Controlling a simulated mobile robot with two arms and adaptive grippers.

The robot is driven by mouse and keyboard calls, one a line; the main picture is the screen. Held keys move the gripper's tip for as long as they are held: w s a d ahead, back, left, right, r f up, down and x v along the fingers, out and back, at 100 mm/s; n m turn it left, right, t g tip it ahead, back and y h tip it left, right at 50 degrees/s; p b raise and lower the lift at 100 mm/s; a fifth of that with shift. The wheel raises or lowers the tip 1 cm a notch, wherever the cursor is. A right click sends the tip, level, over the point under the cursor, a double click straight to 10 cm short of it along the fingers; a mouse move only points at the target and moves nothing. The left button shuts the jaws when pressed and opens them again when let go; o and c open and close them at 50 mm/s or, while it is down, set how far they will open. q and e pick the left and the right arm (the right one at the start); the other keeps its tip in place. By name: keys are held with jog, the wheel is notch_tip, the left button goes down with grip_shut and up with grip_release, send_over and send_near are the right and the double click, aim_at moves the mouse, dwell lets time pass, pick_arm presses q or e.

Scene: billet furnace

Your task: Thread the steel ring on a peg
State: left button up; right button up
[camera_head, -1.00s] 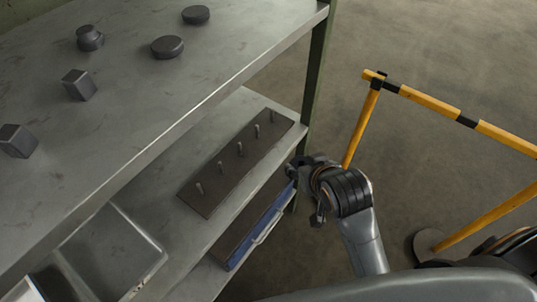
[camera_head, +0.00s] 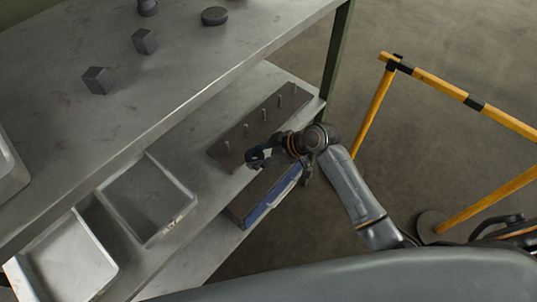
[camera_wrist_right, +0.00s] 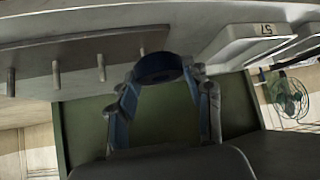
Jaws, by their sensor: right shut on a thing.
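The steel ring (camera_wrist_right: 160,68) is dark and shows in the right wrist view between the fingertips of my right gripper (camera_wrist_right: 160,80), which is shut on it. In the head view my right gripper (camera_head: 262,157) is at the near end of the peg board (camera_head: 275,115), close to the nearest peg (camera_head: 227,146). The board is a dark plate on the lower shelf with several upright pegs in a row, all bare. In the wrist view several pegs (camera_wrist_right: 56,74) stand left of the ring, apart from it. My left gripper is out of view.
The upper shelf (camera_head: 120,95) overhangs the lower one and holds dark blocks (camera_head: 144,41) and a disc (camera_head: 214,16). Grey bins (camera_head: 187,207) stand left of the board. A blue-fronted box (camera_head: 270,203) is below. A yellow barrier (camera_head: 436,82) stands at the right.

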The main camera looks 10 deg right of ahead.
aim_at(250, 151)
jog(key=shift+w+a, duration=0.2)
jog(key=shift+a, duration=0.05)
jog(key=shift+w+f, duration=0.1)
jog(key=shift+w, duration=0.1)
jog(key=shift+w+a+b, duration=0.1)
jog(key=shift+w+b, duration=0.15)
jog(key=shift+b, duration=0.1)
jog(key=shift+w+a, duration=0.25)
jog(key=shift+w, duration=0.05)
jog(key=shift+w+a+b, duration=0.45)
jog(key=shift+b, duration=0.05)
pick_arm(q)
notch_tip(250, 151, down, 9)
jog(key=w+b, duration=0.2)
jog(key=b, duration=0.5)
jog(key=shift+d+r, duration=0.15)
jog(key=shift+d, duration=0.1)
pick_arm(e)
jog(key=shift+w+a+f, duration=0.45)
jog(key=shift+w+a, duration=0.4)
jog(key=shift+w, duration=0.35)
jog(key=shift+w+a+f, duration=0.45)
jog(key=shift+w+a, duration=0.45)
jog(key=shift+w, duration=0.3)
jog(key=shift+w+a+f, duration=0.45)
jog(key=shift+w+a, duration=0.4)
jog(key=shift+w, duration=0.35)
jog(key=shift+f, duration=0.1)
